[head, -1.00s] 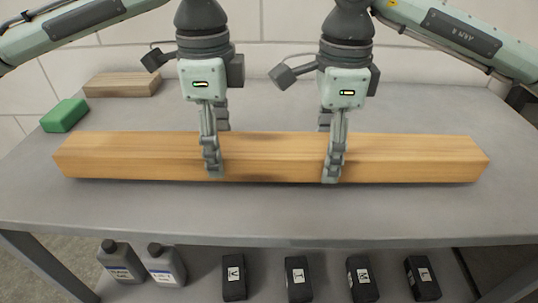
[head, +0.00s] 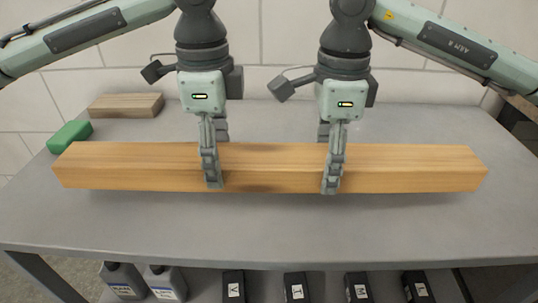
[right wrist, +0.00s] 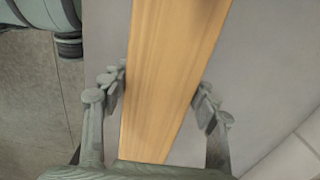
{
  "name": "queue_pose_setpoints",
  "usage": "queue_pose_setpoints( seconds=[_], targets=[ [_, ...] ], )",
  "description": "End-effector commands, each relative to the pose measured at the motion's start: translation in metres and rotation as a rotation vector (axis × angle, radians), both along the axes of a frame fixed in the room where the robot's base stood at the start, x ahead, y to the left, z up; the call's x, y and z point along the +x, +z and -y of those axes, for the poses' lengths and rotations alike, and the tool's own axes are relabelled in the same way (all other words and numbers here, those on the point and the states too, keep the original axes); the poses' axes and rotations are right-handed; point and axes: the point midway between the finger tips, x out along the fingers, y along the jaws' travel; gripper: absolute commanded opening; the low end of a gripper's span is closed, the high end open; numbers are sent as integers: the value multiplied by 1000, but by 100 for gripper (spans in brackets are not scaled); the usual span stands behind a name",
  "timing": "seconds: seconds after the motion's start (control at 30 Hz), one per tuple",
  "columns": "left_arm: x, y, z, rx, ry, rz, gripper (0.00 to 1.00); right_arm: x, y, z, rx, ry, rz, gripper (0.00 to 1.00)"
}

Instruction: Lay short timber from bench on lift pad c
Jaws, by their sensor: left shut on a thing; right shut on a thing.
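The timber (head: 270,181), a long pale-orange beam, lies level across the head view, slightly above the grey bench (head: 270,228) with a shadow beneath it. My left gripper (head: 215,165) is shut on it left of its middle. My right gripper (head: 331,165) is shut on it right of its middle. In the right wrist view the fingers (right wrist: 163,95) stand on both sides of the timber (right wrist: 170,60). The far-side fingers are mostly hidden behind the timber in the head view. Lift pad c is not in view.
A green block (head: 69,135) and a brown wood block (head: 125,105) lie at the back left of the bench. Dark bottles (head: 165,283) and several black labelled boxes (head: 297,287) stand on the shelf below. The bench front is clear. A tiled wall (head: 280,40) is behind.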

Motion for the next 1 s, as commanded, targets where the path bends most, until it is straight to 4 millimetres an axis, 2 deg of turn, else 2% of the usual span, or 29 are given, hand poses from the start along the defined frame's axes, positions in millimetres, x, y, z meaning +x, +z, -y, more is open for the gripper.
queue_pose_setpoints(
  seconds=[0.27,0.7,0.87,1.0],
  targets=[
    [-3,-6,0,0,-3,-1,0,-1,-6,0,2,-3,2,0],
    [-14,-40,0,-1,-3,-1,0,-12,-39,0,1,-3,3,0],
    [-9,-39,0,-1,-2,1,0,-7,-38,0,1,-4,4,0],
    [2,-32,1,0,-1,0,0,4,-31,0,2,-5,6,0]
  ],
)
